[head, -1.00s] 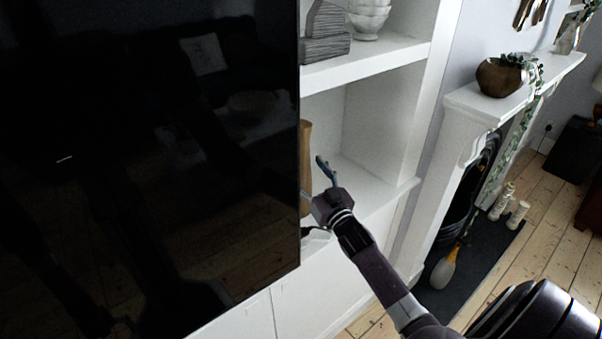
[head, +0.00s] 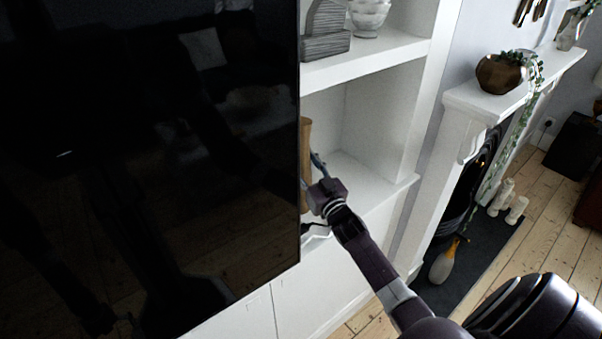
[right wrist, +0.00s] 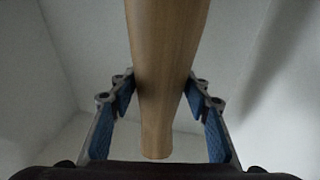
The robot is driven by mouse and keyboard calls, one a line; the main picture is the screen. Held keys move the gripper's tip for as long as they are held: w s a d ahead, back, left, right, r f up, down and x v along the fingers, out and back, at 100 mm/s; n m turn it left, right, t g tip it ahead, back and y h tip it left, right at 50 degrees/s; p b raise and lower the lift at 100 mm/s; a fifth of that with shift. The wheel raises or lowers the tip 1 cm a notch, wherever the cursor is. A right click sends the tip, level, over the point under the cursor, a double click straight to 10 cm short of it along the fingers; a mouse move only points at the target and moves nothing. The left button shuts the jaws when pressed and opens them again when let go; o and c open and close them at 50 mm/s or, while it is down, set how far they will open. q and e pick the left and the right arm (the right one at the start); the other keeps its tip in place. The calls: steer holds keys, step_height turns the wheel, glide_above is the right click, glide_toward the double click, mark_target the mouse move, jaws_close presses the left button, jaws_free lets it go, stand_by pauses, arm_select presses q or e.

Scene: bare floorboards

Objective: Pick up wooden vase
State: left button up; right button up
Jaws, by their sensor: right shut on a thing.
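The wooden vase (head: 305,136) stands on the lower shelf in the head view, mostly hidden behind the edge of the black screen. In the right wrist view the tan vase (right wrist: 163,60) runs down the middle of the picture, narrowing toward its lower end. My right gripper (head: 312,175) reaches into the shelf bay at the vase. In the right wrist view its blue-padded fingers (right wrist: 160,100) stand on either side of the vase, shut on it. My left gripper is not in view.
A large black screen (head: 150,150) fills the left of the head view, close to the vase. A white upper shelf (head: 370,62) with a grey ornament and stacked bowls is above. The lower shelf (head: 365,178) is clear to the right. A mantel (head: 510,95) holds a brown pot (head: 499,74).

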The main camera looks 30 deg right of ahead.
steer(key=shift+c, duration=1.3)
steer(key=shift+r, duration=0.15)
jaws_close()
